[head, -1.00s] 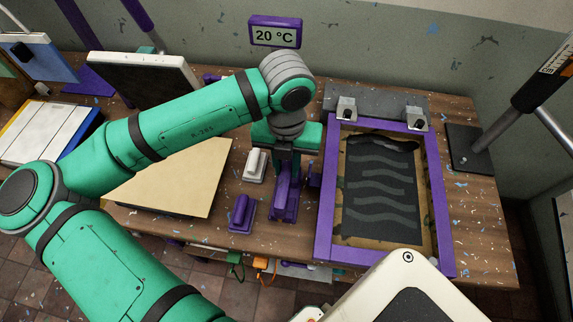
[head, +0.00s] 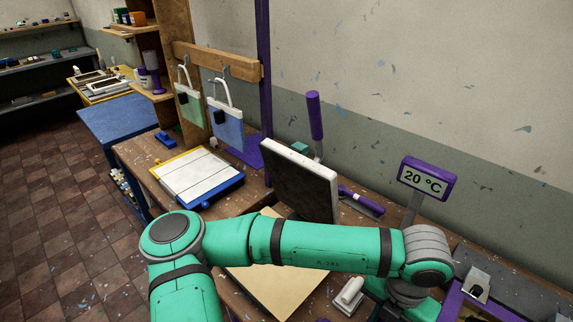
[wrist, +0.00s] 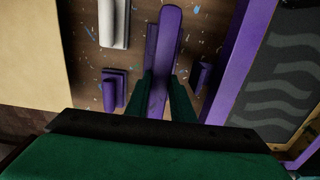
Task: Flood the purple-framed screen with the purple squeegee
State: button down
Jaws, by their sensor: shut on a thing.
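In the wrist view the purple squeegee (wrist: 166,35) stands between the fingers of my gripper (wrist: 165,88), which is shut on it. The purple-framed screen (wrist: 232,65) is at the right of the wrist view. Its mesh (wrist: 265,80) is dark with lighter wavy bands, and only part of it shows. In the head view only a corner of the purple frame (head: 452,302) shows at the lower right. My arm and the picture's edge hide the squeegee there. I cannot tell whether the squeegee touches the table.
A white squeegee (wrist: 113,22) and a smaller purple tool (wrist: 113,90) lie left of the held squeegee. A purple piece (wrist: 202,76) sits near the frame. A cream board (head: 275,285), an upright dark panel (head: 300,180) and a temperature sign (head: 428,178) are around my arm.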

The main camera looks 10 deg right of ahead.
jog(key=shift+f, duration=0.95)
jog(key=shift+r, duration=0.6)
jog(key=shift+r, duration=3.35)
jog(key=shift+s+d+h, duration=0.3)
jog(key=shift+d+h, duration=0.1)
jog(key=shift+d, duration=0.4)
jog(key=shift+f, duration=0.1)
